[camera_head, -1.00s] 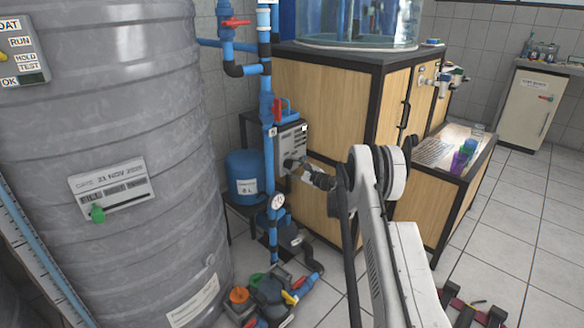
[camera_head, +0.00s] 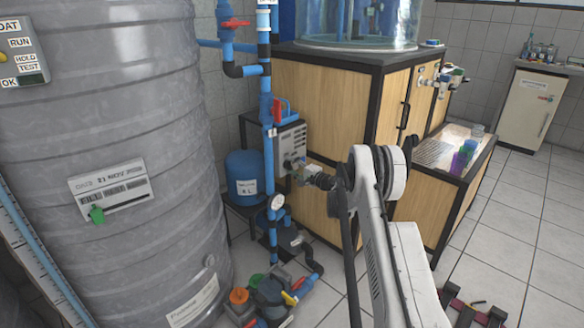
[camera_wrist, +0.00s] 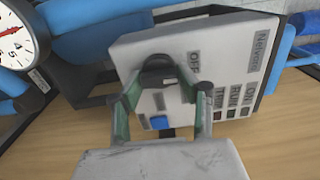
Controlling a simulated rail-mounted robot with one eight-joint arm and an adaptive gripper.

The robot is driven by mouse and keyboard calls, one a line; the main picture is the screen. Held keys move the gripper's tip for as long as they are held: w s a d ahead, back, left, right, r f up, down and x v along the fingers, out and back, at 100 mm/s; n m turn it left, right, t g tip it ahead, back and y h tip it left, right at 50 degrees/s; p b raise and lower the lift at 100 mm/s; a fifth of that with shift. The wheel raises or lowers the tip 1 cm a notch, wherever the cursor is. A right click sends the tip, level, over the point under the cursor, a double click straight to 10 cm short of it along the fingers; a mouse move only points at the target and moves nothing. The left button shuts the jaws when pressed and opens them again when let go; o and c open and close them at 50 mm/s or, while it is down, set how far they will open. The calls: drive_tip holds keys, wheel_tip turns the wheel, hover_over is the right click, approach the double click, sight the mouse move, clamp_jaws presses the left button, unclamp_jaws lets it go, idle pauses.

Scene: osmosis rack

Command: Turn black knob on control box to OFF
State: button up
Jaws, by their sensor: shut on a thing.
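The grey control box (camera_head: 291,140) stands beside the blue pipe in the head view. In the wrist view the control box (camera_wrist: 228,42) looks tilted, with printed labels on its face. Its black knob (camera_wrist: 158,68) sits near the left of the face, and the word OFF (camera_wrist: 195,63) is to the knob's right. My gripper (camera_wrist: 163,86) has its two green fingers on either side of the knob and is shut on it; the exact contact is hard to see. In the head view my gripper (camera_head: 300,170) is at the box's lower front. The knob's pointer direction is unclear.
A blue vertical pipe (camera_head: 267,130) with a red handle runs left of the box, close to it. A blue tank (camera_head: 244,178) stands below. A wooden cabinet (camera_head: 335,100) is behind. A dial gauge (camera_wrist: 15,40) shows in the wrist view.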

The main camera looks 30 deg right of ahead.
drive_tip(key=shift+n, duration=0.3)
drive_tip(key=o, duration=1.1)
drive_tip(key=v, duration=1.2)
drive_tip(key=shift+r, duration=0.1)
